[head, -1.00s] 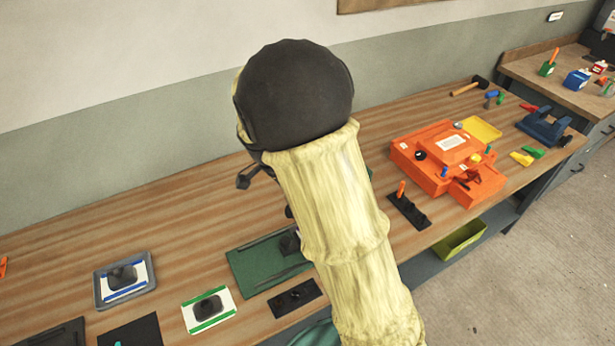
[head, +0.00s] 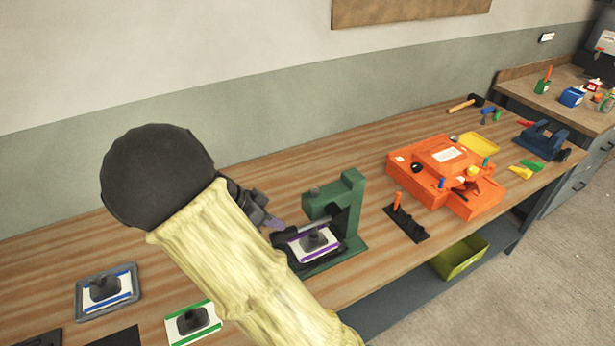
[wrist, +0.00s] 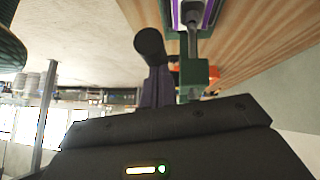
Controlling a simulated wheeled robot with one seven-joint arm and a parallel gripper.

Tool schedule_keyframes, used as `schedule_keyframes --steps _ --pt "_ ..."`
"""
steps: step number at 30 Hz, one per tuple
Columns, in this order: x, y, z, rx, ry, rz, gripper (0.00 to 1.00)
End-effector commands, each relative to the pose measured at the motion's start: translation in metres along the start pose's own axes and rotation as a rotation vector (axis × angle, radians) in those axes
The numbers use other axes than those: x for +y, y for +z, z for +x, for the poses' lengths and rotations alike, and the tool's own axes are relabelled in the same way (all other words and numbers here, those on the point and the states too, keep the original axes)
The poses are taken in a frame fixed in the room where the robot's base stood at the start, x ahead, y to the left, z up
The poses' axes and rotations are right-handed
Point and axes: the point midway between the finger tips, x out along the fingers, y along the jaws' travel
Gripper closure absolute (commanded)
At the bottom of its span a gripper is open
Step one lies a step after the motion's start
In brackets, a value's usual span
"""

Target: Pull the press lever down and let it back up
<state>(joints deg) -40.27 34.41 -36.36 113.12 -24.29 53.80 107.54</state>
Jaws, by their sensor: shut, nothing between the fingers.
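The green press (head: 351,205) stands on the bench right of my gripper. A plate with purple edges and a dark block (head: 314,240) sits in it; the plate's purple edge (wrist: 208,14) also shows at the top of the wrist view. A dark cylindrical grip (wrist: 149,46), apparently the end of the press lever, shows in the wrist view just beyond my fingers. My gripper (head: 275,223) is shut and empty, at the left side of the press and close to the grip. I cannot tell whether they touch. My forearm hides part of the bench in front.
A blue-edged plate in a grey tray (head: 78,298) and a green-edged plate (head: 180,338) lie at the left. An orange mould unit (head: 410,172) and a dark rack with an orange handle (head: 408,226) stand right of the press. The bench behind the press is clear.

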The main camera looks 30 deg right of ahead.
Motion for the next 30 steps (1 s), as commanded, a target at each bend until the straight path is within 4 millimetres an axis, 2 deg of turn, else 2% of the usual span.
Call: schedule_keyframes --steps 1,6,20,26,30 --pt "0.001 0.009 0.007 -0.008 0.009 -0.005 1.00" --pt "0.001 0.013 0.013 -0.011 0.016 -0.003 1.00" --pt "0.001 0.015 0.015 -0.012 0.014 -0.006 1.00" --pt "0.001 0.009 0.010 -0.011 0.013 -0.003 1.00" --pt "0.003 -0.003 -0.001 -0.008 0.010 0.002 1.00"
